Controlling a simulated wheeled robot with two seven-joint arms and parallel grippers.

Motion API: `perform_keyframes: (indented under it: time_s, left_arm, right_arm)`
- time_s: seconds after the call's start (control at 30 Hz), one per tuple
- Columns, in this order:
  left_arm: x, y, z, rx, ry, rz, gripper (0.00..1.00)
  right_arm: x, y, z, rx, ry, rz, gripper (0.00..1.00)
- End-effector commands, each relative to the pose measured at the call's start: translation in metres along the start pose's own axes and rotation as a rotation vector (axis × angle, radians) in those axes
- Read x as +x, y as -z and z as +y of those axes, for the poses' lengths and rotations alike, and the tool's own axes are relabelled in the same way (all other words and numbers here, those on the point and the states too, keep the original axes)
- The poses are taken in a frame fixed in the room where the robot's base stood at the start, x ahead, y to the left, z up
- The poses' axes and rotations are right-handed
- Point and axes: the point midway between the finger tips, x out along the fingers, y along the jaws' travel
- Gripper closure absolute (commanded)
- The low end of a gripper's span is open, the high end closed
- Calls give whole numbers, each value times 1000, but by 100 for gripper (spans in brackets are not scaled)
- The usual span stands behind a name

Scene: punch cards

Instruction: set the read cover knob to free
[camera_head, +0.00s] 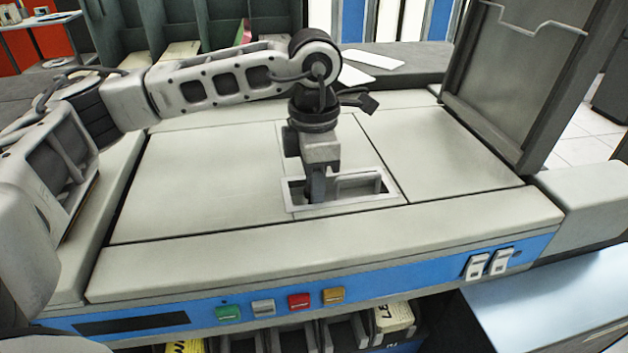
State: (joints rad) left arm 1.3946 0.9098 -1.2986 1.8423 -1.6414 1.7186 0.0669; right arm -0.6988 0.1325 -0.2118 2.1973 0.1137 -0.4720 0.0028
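My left gripper (317,190) points down from the arm that comes in from the left. Its fingertips reach into a framed rectangular recess (380,200) in the pale top cover of the machine. A pale raised bar or handle (358,182) shows in the recess, just right of the fingers. I cannot make out a knob for certain; the gripper hides the left part of the recess. The fingers overlap from this side, so their opening does not show. My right gripper is not in view.
A blue front strip carries green (228,313), white, red and amber buttons, and two white rocker switches (476,266) at the right. A tall grey panel (515,80) stands up at the back right. Paper cards (372,58) lie behind. The cover on both sides is clear.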

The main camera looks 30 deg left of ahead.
Motion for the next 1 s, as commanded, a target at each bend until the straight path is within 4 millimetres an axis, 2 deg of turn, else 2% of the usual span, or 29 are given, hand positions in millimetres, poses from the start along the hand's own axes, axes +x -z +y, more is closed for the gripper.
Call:
perform_keyframes:
  time_s: [0.23,0.37,0.47,0.8,1.0]
  left_arm:
    - [-1,1,0,-1,0,5,69]
    - [-12,0,1,-1,-1,4,69]
    - [-30,0,1,0,-2,2,69]
    - [-112,-1,0,1,-2,1,69]
    - [-148,-1,0,0,-2,2,69]
  right_arm:
    - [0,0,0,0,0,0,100]
    - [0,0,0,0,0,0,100]
    - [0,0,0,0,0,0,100]
    - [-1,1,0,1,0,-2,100]
    - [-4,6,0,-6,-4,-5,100]
